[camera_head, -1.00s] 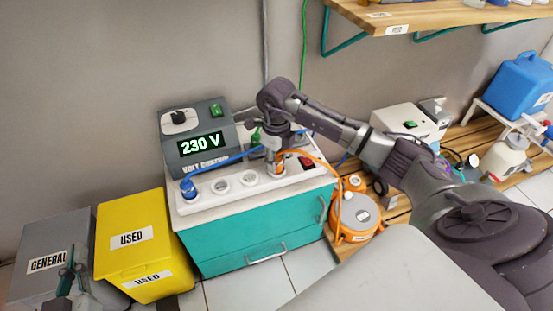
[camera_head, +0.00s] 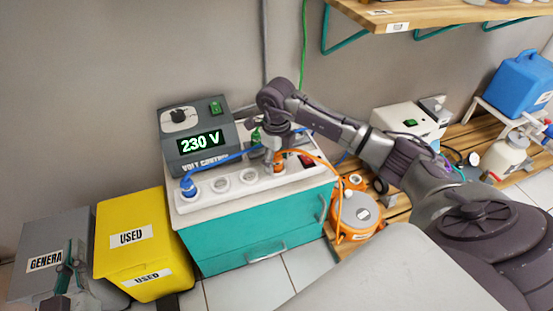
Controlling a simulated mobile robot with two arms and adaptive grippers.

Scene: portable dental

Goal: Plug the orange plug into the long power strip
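The long white power strip (camera_head: 208,188) lies on the teal cabinet, with open round sockets in its middle. A blue plug (camera_head: 188,186) stands in its left end. The orange plug (camera_head: 278,158) is upright at a socket toward the right end, its orange cord curving right; whether it is fully seated cannot be told. My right gripper (camera_head: 272,152) points down at the orange plug's top and left side; its finger opening is too small to judge. My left gripper (camera_head: 70,268) is low at the left, in front of the grey bin, its opening unclear.
A voltage box (camera_head: 180,120) reading 230 V stands behind the strip. A red switch (camera_head: 307,160) is at the strip's right end. An orange cable reel (camera_head: 357,215) sits right of the cabinet (camera_head: 225,240). Yellow (camera_head: 120,215) and grey (camera_head: 38,235) bins stand left.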

